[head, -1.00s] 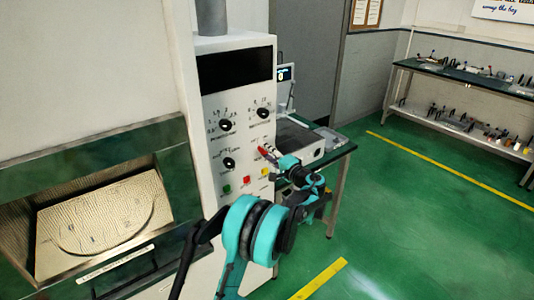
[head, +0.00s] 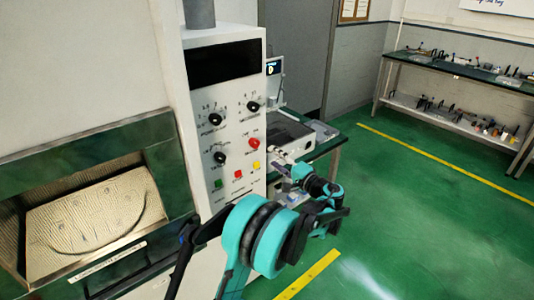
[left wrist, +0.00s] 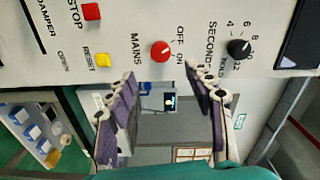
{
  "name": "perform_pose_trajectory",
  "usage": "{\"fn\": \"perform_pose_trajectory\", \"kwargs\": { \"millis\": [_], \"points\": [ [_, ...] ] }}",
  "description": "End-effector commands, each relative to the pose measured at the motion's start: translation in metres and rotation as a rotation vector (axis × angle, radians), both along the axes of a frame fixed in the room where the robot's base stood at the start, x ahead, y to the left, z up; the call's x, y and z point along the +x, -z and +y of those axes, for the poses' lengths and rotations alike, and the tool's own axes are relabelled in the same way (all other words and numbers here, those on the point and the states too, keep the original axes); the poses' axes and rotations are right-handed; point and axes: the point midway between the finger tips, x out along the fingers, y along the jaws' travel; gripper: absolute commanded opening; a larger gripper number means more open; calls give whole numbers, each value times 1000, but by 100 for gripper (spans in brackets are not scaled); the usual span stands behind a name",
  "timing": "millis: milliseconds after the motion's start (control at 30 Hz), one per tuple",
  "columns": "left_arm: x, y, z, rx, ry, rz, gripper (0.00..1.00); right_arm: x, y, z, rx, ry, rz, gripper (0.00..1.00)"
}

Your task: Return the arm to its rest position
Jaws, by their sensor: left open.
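My left arm (head: 258,235) is bent in front of the microwave generator's control panel (head: 236,130). Its left gripper (head: 281,163) is to the right of the panel, apart from it and from the red MAINS knob (head: 254,144). In the left wrist view the gripper (left wrist: 168,82) is open, with its two purple fingers spread and nothing between them. The red MAINS knob (left wrist: 160,51) shows beyond the fingers, with the black SECONDS knob (left wrist: 238,48), red STOP button (left wrist: 91,11) and yellow RESET button (left wrist: 103,60) around it. My right gripper is not in view.
The open oven chamber (head: 90,215) is on the left, with a textured plate inside. A side table with equipment (head: 290,130) stands right behind the gripper. A tool bench (head: 455,70) stands at the back right. Green floor (head: 420,200) is clear on the right.

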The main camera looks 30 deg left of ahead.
Motion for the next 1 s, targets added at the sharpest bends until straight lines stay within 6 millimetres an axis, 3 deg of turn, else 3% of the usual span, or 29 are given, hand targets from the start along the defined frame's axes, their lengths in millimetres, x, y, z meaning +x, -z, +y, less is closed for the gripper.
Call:
{"fn": "perform_pose_trajectory", "kwargs": {
  "millis": [200, 733, 867, 1000],
  "points": [
    [-6, 0, -13, 0, 0, 0, 53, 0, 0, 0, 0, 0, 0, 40],
    [-9, -1, -12, -20, 2, 4, 53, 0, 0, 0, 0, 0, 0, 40],
    [-29, -5, -8, -122, 18, 26, 53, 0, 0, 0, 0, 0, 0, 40],
    [-73, -4, -9, -328, 55, 55, 53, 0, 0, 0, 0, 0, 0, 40]
  ]
}}
